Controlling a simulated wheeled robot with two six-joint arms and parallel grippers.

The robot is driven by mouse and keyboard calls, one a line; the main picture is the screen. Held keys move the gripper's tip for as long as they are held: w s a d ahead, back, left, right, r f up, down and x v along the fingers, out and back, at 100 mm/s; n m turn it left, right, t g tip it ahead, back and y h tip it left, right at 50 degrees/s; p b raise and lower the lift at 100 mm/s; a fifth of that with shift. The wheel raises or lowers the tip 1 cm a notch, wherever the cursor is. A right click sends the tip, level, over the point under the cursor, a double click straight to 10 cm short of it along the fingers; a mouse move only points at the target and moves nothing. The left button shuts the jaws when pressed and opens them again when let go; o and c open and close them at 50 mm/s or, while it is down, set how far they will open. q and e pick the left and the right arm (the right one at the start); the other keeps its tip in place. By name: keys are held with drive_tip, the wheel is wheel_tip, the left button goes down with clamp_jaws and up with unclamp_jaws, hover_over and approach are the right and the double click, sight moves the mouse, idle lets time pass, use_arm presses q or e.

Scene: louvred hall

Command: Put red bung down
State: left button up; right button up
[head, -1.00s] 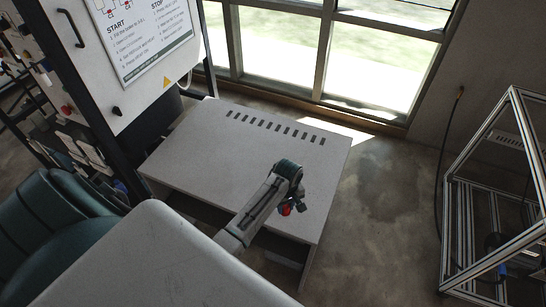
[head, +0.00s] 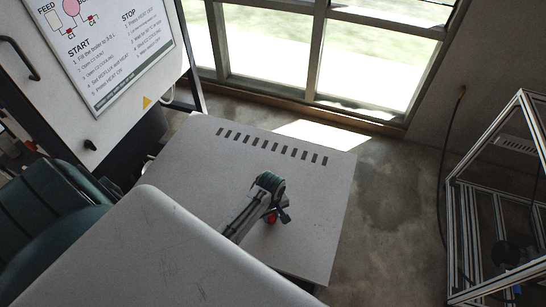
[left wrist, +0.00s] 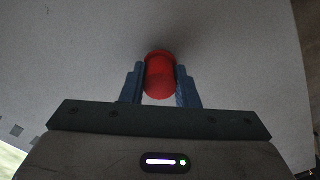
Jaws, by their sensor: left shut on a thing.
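The red bung (left wrist: 160,76) is between the two blue fingers of my left gripper (left wrist: 160,88) in the left wrist view. The fingers are shut on its sides. A dark shadow lies on the surface just beyond the bung. I cannot tell whether the bung touches the table. My right gripper is not in view.
The table has a row of dark slots (head: 270,145) along its far edge. A white panel with a start/stop sign (head: 115,45) stands at the left. A metal frame (head: 500,190) stands on the floor at the right. Most of the table top is clear.

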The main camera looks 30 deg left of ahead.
use_arm(q)
drive_tip(key=shift+w+a+f, duration=0.15)
drive_tip(key=shift+w+f, duration=0.35)
drive_tip(key=shift+f, duration=0.05)
drive_tip(key=o, duration=0.6)
drive_tip(key=shift+a, duration=0.1)
drive_tip(key=o, duration=0.3)
drive_tip(key=shift+s+r, duration=0.1)
drive_tip(key=shift+s, duration=0.1)
drive_tip(key=shift+o, duration=0.2)
drive_tip(key=shift+s+r, duration=0.1)
drive_tip(key=shift+s, duration=0.05)
drive_tip(key=shift+w+r, duration=0.2)
drive_tip(key=shift+r, duration=0.15)
wheel_tip(320, 180, up, 10)
drive_tip(key=shift+r+b, duration=0.15)
drive_tip(key=shift+b, duration=1)
drive_tip(key=shift+s+r, duration=0.1)
drive_tip(key=shift+r, duration=0.4)
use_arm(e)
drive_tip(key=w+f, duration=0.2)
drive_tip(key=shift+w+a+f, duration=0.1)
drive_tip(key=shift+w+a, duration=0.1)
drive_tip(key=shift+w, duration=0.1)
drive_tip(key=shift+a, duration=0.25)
